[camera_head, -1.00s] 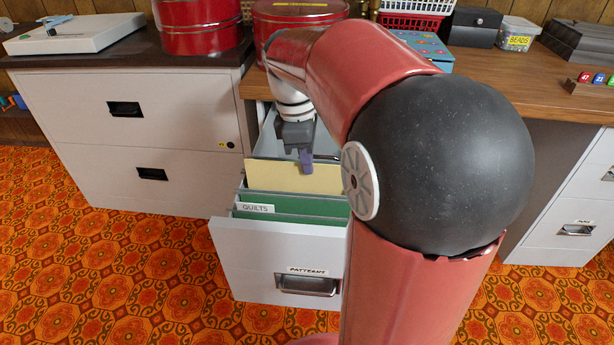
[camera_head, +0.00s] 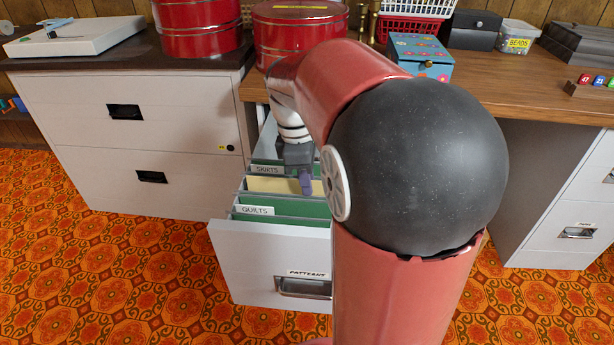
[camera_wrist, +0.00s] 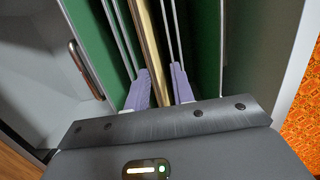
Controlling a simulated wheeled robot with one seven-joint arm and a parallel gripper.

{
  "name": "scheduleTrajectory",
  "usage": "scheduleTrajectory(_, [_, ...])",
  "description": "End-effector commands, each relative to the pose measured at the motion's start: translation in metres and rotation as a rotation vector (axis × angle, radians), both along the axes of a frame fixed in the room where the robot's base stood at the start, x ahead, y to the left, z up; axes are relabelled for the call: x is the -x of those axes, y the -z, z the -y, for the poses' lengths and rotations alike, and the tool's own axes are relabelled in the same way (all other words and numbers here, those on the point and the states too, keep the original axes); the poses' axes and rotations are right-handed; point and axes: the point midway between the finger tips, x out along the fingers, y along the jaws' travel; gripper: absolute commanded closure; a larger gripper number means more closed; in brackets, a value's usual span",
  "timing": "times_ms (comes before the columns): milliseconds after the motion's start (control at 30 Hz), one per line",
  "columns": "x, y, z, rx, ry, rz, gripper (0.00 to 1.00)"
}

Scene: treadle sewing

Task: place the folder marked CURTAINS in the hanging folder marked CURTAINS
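The manila folder (camera_head: 270,185) stands low in the open drawer (camera_head: 248,258), between the hanging folders labelled SKIRTS (camera_head: 266,170) and QUILTS (camera_head: 256,210). No CURTAINS label can be read, on the manila folder or on a hanging one. My gripper (camera_head: 306,186) is over the drawer, pointing down at the manila folder's top edge. In the wrist view the purple fingers (camera_wrist: 161,84) stand apart on either side of the manila edge (camera_wrist: 151,45), with a gap showing. Metal rails and green hanging folders (camera_wrist: 207,45) run on both sides of it.
The drawer front has a PATTERNS label and a handle (camera_head: 304,288). A light cabinet (camera_head: 75,130) stands to the left. Red round tins (camera_head: 295,35) and a blue box (camera_head: 420,55) sit on the tops behind. My arm hides the drawer's right side.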

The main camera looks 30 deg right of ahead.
Motion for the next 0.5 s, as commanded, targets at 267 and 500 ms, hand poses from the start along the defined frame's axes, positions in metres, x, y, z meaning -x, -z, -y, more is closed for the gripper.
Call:
scheduleTrajectory(267, [-0.003,-0.039,-0.004,0.001,-0.001,0.004,0.76])
scheduleTrajectory(500, [-0.007,-0.089,-0.010,0.000,0.002,0.004,0.76])
